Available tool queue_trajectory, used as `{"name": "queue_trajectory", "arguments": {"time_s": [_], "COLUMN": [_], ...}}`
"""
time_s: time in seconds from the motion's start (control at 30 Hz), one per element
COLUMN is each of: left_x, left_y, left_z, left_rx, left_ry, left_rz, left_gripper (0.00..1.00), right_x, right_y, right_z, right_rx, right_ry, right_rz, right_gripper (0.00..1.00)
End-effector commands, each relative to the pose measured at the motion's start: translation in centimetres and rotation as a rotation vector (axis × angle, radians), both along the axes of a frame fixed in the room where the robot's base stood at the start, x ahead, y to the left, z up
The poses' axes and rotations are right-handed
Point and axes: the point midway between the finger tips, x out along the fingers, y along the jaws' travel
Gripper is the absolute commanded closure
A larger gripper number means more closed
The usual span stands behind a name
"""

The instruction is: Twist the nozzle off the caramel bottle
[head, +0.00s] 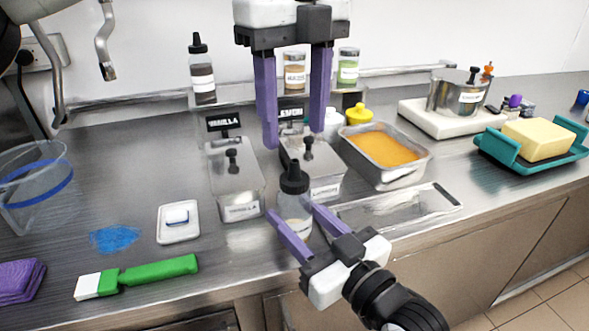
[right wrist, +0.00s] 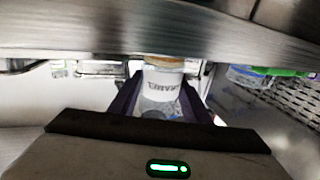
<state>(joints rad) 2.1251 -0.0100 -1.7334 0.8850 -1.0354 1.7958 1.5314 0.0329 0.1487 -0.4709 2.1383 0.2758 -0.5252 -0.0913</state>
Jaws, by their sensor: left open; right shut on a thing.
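The caramel bottle (head: 294,215) stands upright near the front of the steel counter, clear with a pale label I cannot read in the head view. A black nozzle (head: 294,178) is on its top. My right gripper (head: 293,211) is shut on the bottle's body from the front. The bottle also shows between the fingers in the right wrist view (right wrist: 160,95), its label unclear. My left gripper (head: 292,138) points down, open and empty, above the nozzle and apart from it.
A vanilla tub (head: 238,180) and a lemon tub (head: 325,183) stand close behind the bottle. An orange-filled pan (head: 425,158) and a flat metal tray (head: 440,203) are at right. A dark bottle (head: 203,85) stands on the shelf.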

Motion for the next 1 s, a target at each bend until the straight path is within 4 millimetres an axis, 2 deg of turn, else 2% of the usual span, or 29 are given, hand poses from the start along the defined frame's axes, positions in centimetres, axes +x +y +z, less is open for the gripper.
{"name": "queue_trajectory", "arguments": {"time_s": [0.17, 1.0], "left_x": [-0.08, -0.21], "left_y": [-0.08, -0.30], "left_z": [-0.06, -0.14], "left_rx": [0.001, 0.001], "left_ry": [0.002, 0.007], "left_rz": [-0.302, -2.251], "left_gripper": [0.50, 0.50], "right_x": [-0.01, 0.01], "right_y": [-0.01, -0.01], "right_z": [-0.02, -0.03], "right_rx": [0.000, -0.001], "right_ry": [0.000, 0.001], "right_rz": [0.000, 0.000], "right_gripper": [1.00, 1.00]}}
